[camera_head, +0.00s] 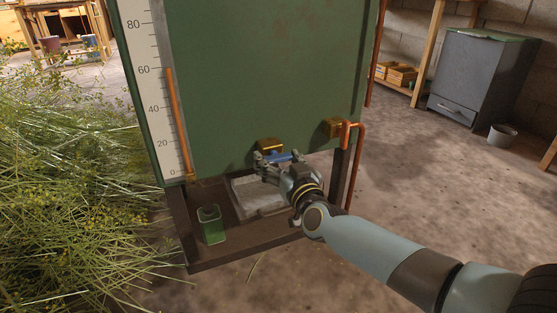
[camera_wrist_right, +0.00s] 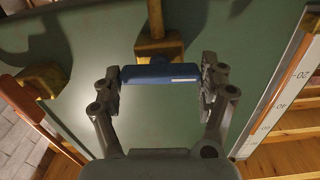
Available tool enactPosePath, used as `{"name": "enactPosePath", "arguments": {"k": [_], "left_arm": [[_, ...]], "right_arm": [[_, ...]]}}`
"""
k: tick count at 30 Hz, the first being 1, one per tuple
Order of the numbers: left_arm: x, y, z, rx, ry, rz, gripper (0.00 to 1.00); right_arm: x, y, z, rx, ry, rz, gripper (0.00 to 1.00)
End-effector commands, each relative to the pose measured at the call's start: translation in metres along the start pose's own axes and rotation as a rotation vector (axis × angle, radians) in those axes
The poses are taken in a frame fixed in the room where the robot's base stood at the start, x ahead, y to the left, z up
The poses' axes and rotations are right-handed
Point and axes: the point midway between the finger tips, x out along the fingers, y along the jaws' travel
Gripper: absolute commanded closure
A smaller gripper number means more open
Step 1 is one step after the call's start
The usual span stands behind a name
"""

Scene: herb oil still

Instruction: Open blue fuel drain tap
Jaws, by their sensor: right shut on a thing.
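The blue tap handle (camera_head: 284,156) is a short bar on a brass tap body (camera_head: 269,145) low on the front of the green tank (camera_head: 260,80). My right gripper (camera_head: 270,162) is at the handle and partly covers it. In the right wrist view the blue handle (camera_wrist_right: 160,74) lies crosswise between the two fingers of the right gripper (camera_wrist_right: 161,80), which are shut on its ends. The brass body (camera_wrist_right: 157,46) stands just beyond it. My left gripper is in neither view.
A second brass fitting (camera_head: 334,128) with a copper pipe (camera_head: 357,165) is to the right. Below are a pale tray (camera_head: 247,203) and a green container (camera_head: 211,226) on the dark stand (camera_head: 213,260). Cut herbs (camera_head: 75,190) pile up on the left. Floor at right is mostly clear.

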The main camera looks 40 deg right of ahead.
Motion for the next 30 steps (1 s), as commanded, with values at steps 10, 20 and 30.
{"name": "enactPosePath", "arguments": {"k": [10, 20, 30], "left_arm": [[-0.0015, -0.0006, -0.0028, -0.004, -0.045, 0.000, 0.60], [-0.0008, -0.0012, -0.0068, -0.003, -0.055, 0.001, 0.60], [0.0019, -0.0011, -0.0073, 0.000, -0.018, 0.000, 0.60]], "right_arm": [[-0.0001, 0.0007, 0.0000, 0.250, -0.001, 0.000, 0.56], [-0.0003, 0.0018, 0.0014, 0.566, -0.002, 0.001, 0.56], [-0.0006, 0.0028, 0.0031, 0.888, -0.002, 0.001, 0.56]]}}
